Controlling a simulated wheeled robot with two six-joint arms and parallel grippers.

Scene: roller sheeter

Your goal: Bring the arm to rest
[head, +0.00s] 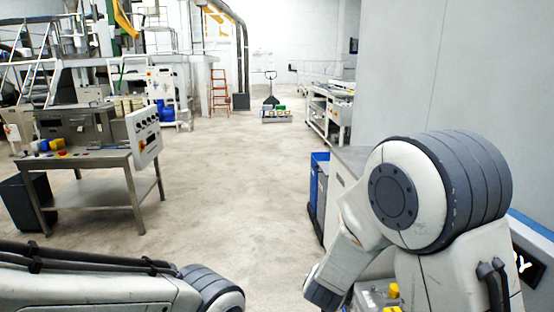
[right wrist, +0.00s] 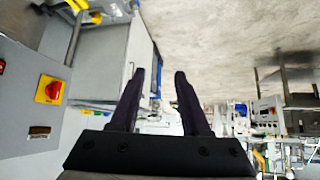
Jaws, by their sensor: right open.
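My right gripper (right wrist: 160,74) shows in the right wrist view with its two dark fingers apart and nothing between them. In the head view my right arm is bent large at the lower right, and its gripper is out of sight. My left arm lies low across the bottom left of the head view, and its gripper is not seen.
A metal table (head: 90,160) with a control panel (head: 144,134) stands at left. Blue bins (head: 319,185) stand beside a cabinet left of my right arm. A red rotary switch (right wrist: 50,89) on a grey panel shows in the wrist view. The middle floor (head: 235,190) is clear.

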